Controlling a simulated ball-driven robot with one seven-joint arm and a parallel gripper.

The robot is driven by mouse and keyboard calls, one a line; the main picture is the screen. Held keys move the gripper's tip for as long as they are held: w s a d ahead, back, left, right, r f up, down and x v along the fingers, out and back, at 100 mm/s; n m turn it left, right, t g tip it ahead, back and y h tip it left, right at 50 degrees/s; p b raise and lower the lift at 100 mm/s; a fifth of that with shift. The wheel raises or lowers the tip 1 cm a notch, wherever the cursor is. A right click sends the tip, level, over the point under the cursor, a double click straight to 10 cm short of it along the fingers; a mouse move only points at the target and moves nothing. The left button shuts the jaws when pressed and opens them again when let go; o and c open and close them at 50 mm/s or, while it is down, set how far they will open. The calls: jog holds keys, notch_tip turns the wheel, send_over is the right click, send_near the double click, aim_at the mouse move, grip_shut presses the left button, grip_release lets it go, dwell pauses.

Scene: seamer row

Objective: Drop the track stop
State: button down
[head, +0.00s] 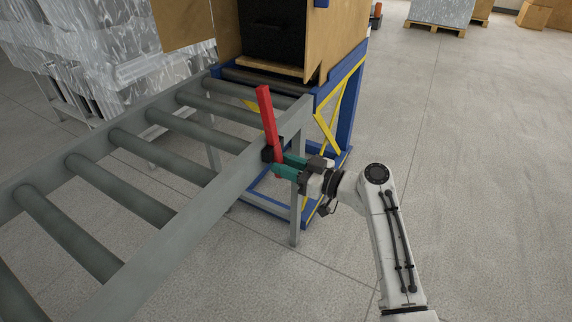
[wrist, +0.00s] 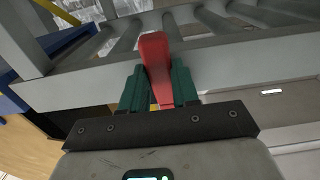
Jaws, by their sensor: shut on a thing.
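The track stop (head: 268,115) is a red bar on a dark mount at the near side rail of the roller track. It stands nearly upright, tilted a little to the left, and rises above the rail. My gripper (head: 281,165) has green fingers, which are shut on the lower part of the red bar. In the wrist view the red bar (wrist: 156,62) stands between the two green fingers of my gripper (wrist: 160,88), and its top reaches up in front of the rollers. The fingers hide part of the bar's lower end.
The grey roller track (head: 150,245) runs from the lower left to a blue-framed machine (head: 350,95) with brown panels. Wrapped pallet stacks (head: 110,60) stand behind the track. A grey track leg (head: 295,220) is just below my gripper.

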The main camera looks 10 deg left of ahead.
aim_at(272, 136)
jog(key=d+r+h+p, duration=0.1)
jog(key=p, duration=0.2)
jog(key=r+g+h+p, duration=0.1)
jog(key=h+p, duration=0.1)
jog(key=p, duration=0.1)
jog(key=shift+s+d+r+p, duration=0.2)
jog(key=shift+s+d+p, duration=0.1)
jog(key=shift+d, duration=0.1)
notch_tip(272, 136, up, 6)
jog(key=d+g+h+p, duration=0.1)
jog(key=g+h+p, duration=0.3)
jog(key=h+p, duration=0.7)
jog(key=shift+s+d+r+h+p, duration=0.2)
jog(key=shift+s+d+h+p, duration=0.1)
jog(key=shift+h, duration=0.3)
jog(key=shift+g, duration=0.3)
jog(key=c, duration=0.8)
grip_release()
jog(key=shift+c, duration=0.2)
